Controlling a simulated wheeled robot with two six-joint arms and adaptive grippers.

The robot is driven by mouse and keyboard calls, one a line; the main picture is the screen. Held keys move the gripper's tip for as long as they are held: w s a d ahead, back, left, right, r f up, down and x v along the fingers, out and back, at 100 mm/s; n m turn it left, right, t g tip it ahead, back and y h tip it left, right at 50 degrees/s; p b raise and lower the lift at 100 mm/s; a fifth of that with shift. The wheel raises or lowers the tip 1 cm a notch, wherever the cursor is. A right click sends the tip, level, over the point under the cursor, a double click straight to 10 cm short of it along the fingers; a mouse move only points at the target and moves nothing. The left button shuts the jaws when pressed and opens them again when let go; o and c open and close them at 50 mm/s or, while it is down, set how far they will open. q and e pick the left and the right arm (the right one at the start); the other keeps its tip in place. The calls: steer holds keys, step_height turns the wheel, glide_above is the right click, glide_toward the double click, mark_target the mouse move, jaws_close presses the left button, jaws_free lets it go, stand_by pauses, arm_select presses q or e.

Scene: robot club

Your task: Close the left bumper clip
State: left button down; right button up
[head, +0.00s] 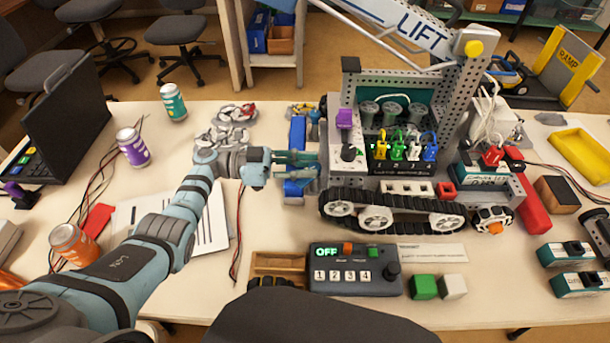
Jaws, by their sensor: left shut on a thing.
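The tracked robot (400,215) stands on the table with a blue bumper (297,132) at its left end. The bumper shows above and below my left gripper (312,160). My left arm reaches in from the left, and its fingers point right, level with the middle of the bumper. The left gripper is shut on the bumper clip there. The fingers hide most of the clip, so I cannot tell whether it is latched. My right gripper is not in view.
A control box (352,270) reading OFF stands at the front, with a green block (423,286) beside it. Loose wheels (235,115) lie behind my left arm. Cans, including a purple one (132,148), stand to the left. Paper sheets (130,215) lie under the arm.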

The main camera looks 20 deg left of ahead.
arm_select(q)
steer(key=shift+g, duration=0.3)
steer(key=c, duration=1.6)
jaws_free()
steer(key=v, duration=0.7)
steer(key=shift+a, duration=0.25)
